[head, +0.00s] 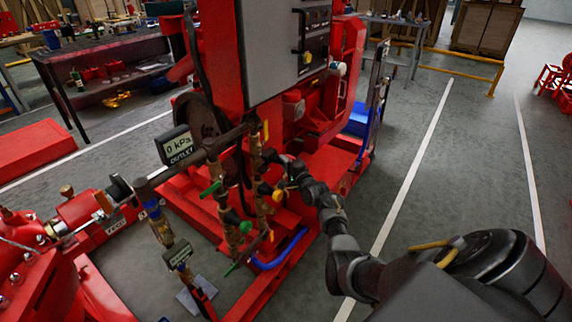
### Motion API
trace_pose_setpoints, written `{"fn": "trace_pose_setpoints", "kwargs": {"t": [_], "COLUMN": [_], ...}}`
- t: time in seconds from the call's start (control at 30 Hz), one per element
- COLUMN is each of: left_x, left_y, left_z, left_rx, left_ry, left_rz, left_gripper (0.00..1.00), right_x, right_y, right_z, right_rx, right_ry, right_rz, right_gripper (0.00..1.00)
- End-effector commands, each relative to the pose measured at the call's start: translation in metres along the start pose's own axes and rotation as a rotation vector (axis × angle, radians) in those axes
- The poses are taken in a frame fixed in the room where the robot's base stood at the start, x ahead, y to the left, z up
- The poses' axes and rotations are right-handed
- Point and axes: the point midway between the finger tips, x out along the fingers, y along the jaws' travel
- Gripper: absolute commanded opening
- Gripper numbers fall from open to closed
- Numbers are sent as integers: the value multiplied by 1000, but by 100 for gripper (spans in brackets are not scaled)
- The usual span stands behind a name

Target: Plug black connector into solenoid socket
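My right arm comes in from the lower right, and my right gripper (277,168) is at the vertical brass pipework (258,185) on the front of the red pumpset (325,120). The gripper is small and dark here, and I cannot tell whether its fingers are open or shut, or whether it touches the pipework. I cannot make out the black connector or the solenoid socket; both are too small or hidden among the pipes and the gripper. My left gripper is not in view.
Green-handled (211,189) and yellow-handled valves crowd the pipework. An outlet display (179,146) reads 0 kPa. A grey control cabinet (270,50) stands above. A blue hose (280,252) curves low on the red frame. Red machinery (40,270) fills the lower left.

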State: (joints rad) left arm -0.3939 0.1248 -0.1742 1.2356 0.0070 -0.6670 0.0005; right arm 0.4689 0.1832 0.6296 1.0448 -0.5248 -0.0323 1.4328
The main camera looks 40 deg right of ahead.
Motion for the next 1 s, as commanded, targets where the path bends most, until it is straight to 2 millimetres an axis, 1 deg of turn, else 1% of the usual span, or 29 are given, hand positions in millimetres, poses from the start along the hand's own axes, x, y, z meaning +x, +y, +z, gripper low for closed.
{"fn": "trace_pose_setpoints", "kwargs": {"t": [0.03,0.1,0.17,0.47,0.57,0.67,0.8,0.9,1.0], "left_x": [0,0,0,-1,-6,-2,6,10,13], "left_y": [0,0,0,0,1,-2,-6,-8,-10], "left_z": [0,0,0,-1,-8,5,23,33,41], "left_rx": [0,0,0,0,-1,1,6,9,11], "left_ry": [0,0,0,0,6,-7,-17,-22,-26], "left_rz": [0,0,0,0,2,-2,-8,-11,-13], "left_gripper": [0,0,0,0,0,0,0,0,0], "right_x": [1,0,0,0,0,-19,-49,-69,-86], "right_y": [-2,-2,-1,0,0,-1,-2,-1,-2], "right_z": [1,0,0,-1,-1,0,0,-1,0], "right_rx": [0,0,0,0,0,0,-1,-1,-1], "right_ry": [-1,0,0,1,0,0,0,1,0], "right_rz": [-3,-3,-2,-1,-1,1,0,0,-1], "right_gripper": [24,33,41,41,41,41,41,41,41]}}
